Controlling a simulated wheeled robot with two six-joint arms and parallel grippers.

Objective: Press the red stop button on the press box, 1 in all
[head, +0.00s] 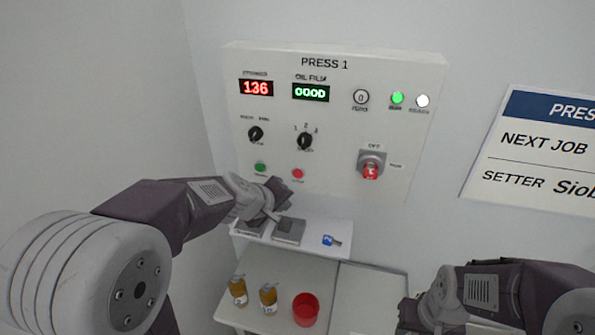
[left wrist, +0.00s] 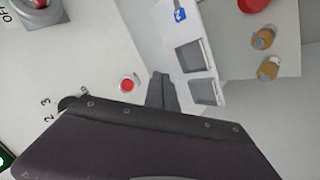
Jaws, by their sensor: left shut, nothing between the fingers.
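The press box (head: 335,125), labelled PRESS 1, is a white panel on the wall. Its small red stop button (head: 298,174) sits low on the panel, right of a green button (head: 260,167). The red button also shows in the left wrist view (left wrist: 128,84), uncovered. My left gripper (head: 280,192) is shut and empty, just below and left of the red button in the head view. Its fingers (left wrist: 162,92) appear beside the button in the left wrist view, with a visible gap. My right arm (head: 440,303) is at the lower right; its fingers are not clear.
A larger red knob (head: 370,171) on a grey base is further right on the panel. Dials (head: 305,141) sit above the buttons. A white shelf below holds grey pads (head: 289,231) and a blue tag (head: 329,240). Lower down stand amber jars (head: 268,297) and a red cup (head: 306,309).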

